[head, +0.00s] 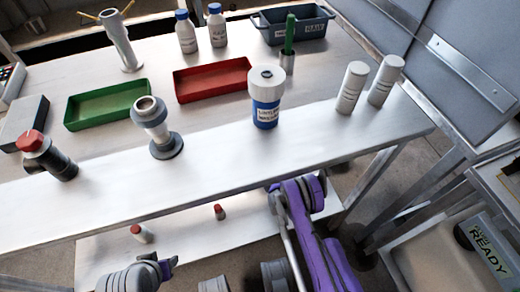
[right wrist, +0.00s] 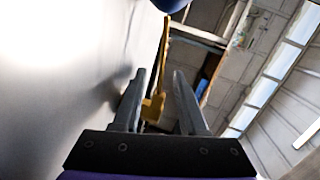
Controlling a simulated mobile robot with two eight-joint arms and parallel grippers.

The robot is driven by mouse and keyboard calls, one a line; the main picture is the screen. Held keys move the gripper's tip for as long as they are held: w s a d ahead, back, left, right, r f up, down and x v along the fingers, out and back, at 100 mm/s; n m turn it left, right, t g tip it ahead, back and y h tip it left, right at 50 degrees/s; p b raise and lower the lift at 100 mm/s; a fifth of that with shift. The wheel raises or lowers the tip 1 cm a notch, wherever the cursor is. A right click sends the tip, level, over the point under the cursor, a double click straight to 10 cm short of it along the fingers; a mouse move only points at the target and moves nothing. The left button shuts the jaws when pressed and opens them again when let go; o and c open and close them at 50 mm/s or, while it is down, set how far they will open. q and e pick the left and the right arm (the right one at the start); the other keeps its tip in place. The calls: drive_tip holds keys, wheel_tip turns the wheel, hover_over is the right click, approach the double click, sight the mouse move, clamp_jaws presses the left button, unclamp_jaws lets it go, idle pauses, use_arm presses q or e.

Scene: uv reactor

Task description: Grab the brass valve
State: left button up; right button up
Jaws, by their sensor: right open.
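In the right wrist view my right gripper (right wrist: 159,75) is open. A yellow, brass-coloured upright part (right wrist: 153,107) shows between and beyond its fingers. I cannot tell whether it is the brass valve or how far off it is; no contact shows. In the head view my right arm comes up in front of the bench; its gripper cannot be made out. A pale, flanged fitting (head: 152,115) stands on the bench, and a dark fitting with a red knob (head: 48,157) lies to its left. Neither looks clearly brass. My left arm's end (head: 160,270) shows low; its jaws are unclear.
The white bench (head: 215,165) holds a green tray (head: 72,113), a red tray (head: 180,93), a blue-and-white jar (head: 266,100), two white cylinders (head: 351,88) and bottles (head: 187,35). A lower shelf (head: 180,240) runs beneath. The bench's front strip is largely clear.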

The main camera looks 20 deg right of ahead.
clamp_jaws()
idle(1.3)
